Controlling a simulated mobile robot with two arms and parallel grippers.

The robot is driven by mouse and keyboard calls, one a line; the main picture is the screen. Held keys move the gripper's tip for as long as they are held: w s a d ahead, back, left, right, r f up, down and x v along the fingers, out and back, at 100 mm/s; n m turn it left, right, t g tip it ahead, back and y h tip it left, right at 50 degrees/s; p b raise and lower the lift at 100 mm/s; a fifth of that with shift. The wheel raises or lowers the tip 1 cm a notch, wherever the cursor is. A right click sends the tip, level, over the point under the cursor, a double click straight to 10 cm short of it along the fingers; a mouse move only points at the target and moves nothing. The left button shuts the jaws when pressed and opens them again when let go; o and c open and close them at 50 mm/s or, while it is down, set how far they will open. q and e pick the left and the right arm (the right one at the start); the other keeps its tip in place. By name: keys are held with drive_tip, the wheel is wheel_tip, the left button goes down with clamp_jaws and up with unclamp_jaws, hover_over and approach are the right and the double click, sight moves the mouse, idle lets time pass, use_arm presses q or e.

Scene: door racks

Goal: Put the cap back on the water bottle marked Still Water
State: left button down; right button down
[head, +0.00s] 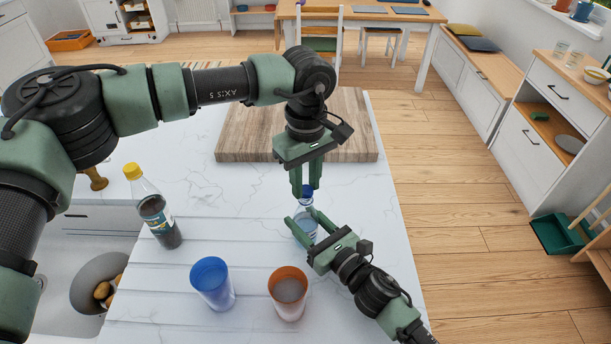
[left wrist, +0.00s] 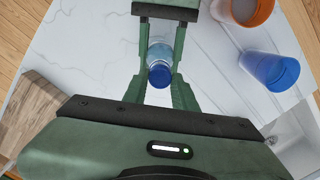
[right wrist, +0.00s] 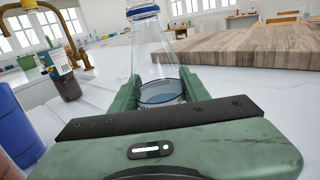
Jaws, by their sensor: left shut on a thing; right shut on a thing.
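My right gripper (head: 305,229) is shut around the bottle. A blue cap (head: 306,192) is between the fingertips of my left gripper (head: 306,188), which points down from above and is shut on it. In the left wrist view the cap (left wrist: 160,75) lines up over the bottle. I cannot tell whether the cap touches the bottle's neck. No lettering is readable on the bottle.
A dark bottle with a yellow cap (head: 160,220) stands at the left near the sink. A blue cup (head: 212,283) and an orange cup (head: 288,292) stand in front. A wooden board (head: 350,130) lies behind. The counter's right edge is close to the bottle.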

use_arm(q)
drive_tip(key=shift+f, duration=0.6)
idle(0.6)
drive_tip(key=m, duration=1.2)
drive_tip(key=shift+d, duration=0.1)
drive_tip(key=m, duration=0.4)
drive_tip(key=c, duration=1.1)
unclamp_jaws()
